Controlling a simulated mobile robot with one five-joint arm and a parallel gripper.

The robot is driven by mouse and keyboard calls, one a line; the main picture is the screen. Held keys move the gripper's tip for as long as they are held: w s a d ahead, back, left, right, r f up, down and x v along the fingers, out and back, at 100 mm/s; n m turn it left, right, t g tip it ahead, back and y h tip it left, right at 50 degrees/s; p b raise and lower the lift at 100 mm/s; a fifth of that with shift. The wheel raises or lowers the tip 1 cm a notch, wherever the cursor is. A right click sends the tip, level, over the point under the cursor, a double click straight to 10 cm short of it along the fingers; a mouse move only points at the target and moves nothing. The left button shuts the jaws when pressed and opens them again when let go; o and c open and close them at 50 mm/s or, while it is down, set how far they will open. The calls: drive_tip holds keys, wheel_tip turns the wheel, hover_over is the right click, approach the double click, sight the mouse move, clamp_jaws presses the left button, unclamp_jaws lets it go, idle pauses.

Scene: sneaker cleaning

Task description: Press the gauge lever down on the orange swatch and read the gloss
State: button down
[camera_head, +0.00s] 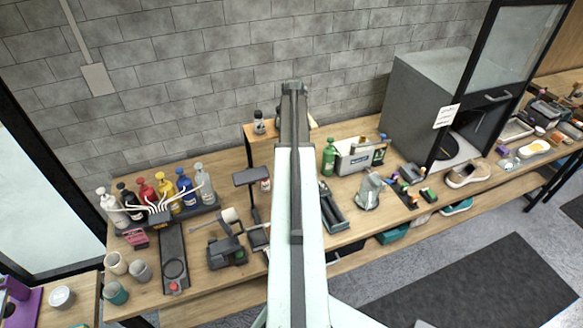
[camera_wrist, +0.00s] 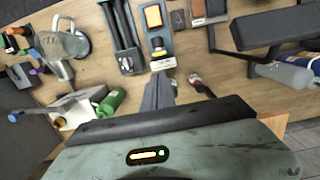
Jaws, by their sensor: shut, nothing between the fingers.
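In the wrist view, the orange swatch (camera_wrist: 153,16) lies in a dark holder at the top middle. A small dark and yellow device with a pale label, perhaps the gauge (camera_wrist: 158,46), sits just below the swatch in the picture. I cannot make out its lever. My gripper (camera_wrist: 161,84) is shut and empty, apart from the swatch, with its fingers just below the device in the picture. In the head view, my arm hides the swatch and device, and the dark arm end (camera_head: 293,88) reaches toward the wall.
Beside the swatch are a tray of dark tools (camera_wrist: 122,38) and a brown swatch (camera_wrist: 215,8). A dark raised platform (camera_wrist: 280,27), a green bottle (camera_wrist: 112,101) and a red-capped bottle (camera_wrist: 196,82) stand near my gripper. A grey cabinet (camera_head: 412,100) stands at the back right.

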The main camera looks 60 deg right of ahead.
wheel_tip(320, 180, down, 10)
drive_tip(key=b, duration=0.9)
drive_tip(key=shift+s+a+b, duration=0.2)
drive_tip(key=shift+a+b, duration=0.2)
drive_tip(key=shift+a, duration=0.05)
